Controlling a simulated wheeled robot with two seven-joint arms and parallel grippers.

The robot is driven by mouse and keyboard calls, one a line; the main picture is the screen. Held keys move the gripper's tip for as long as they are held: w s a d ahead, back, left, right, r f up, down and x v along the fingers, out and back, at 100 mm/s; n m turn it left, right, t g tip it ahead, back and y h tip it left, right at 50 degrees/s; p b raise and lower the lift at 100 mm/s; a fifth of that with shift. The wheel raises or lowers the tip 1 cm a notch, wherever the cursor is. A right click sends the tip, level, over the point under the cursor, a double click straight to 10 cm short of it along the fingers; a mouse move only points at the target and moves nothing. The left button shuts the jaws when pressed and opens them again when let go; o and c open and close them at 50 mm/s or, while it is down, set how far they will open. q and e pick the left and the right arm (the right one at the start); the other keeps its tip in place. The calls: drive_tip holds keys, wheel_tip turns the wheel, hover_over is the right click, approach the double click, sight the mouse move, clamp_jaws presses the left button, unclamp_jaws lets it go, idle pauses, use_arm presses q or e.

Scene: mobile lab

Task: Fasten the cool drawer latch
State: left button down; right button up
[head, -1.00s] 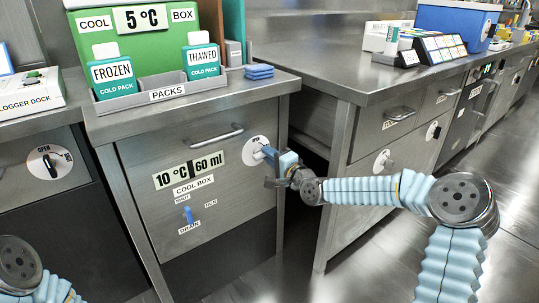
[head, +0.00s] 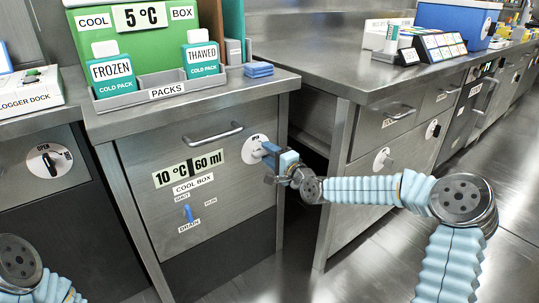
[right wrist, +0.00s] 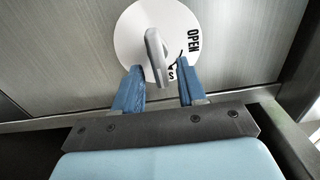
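The cool box drawer (head: 235,190) is a grey metal front with a "10 °C 60 ml" label, and it looks closed. Its latch is a grey lever (right wrist: 157,58) on a white round plate (head: 250,150) at the drawer's upper right. The right wrist view shows the plate (right wrist: 130,35) with "OPEN" at its right and a second, mostly hidden word below. My right gripper (head: 268,151) is at the latch. In the right wrist view its blue fingers (right wrist: 158,82) are apart, with the lever's lower end between or just beyond their tips. Contact cannot be told. My left gripper is out of view.
A drawer handle (head: 213,133) and a blue drain lever (head: 188,213) are on the same front. Above are the packs tray (head: 135,99) and blue pads (head: 259,70). Another bench (head: 345,150) stands to the right, with a dark gap between. The floor in front is clear.

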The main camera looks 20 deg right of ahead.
drive_tip(key=p+v, duration=0.2)
drive_tip(key=v, duration=1.1)
drive_tip(key=shift+s, duration=0.4)
drive_tip(key=shift+d, duration=0.1)
drive_tip(key=s+a+f+n+g+p, duration=0.2)
drive_tip(key=s+a+f+g, duration=0.15)
drive_tip(key=a+f, duration=0.35)
drive_tip(key=s+a+f+n+g+p, duration=0.2)
drive_tip(key=a+f+g, duration=0.2)
drive_tip(key=f, duration=0.5)
drive_tip(key=s+a+f+n+g+h+p, duration=0.1)
drive_tip(key=s+f+n+g, duration=0.3)
drive_tip(key=s, duration=0.6)
drive_tip(key=s+a+f+n+g+h+p, duration=0.1)
drive_tip(key=s+a+f+n+g+p, duration=0.1)
drive_tip(key=s+f, duration=0.7)
drive_tip(key=s+a+n+g, duration=0.1)
drive_tip(key=n+g, duration=0.1)
drive_tip(key=shift+g+p, duration=0.3)
drive_tip(key=shift+g, duration=0.05)
drive_tip(key=shift+s, duration=0.1)
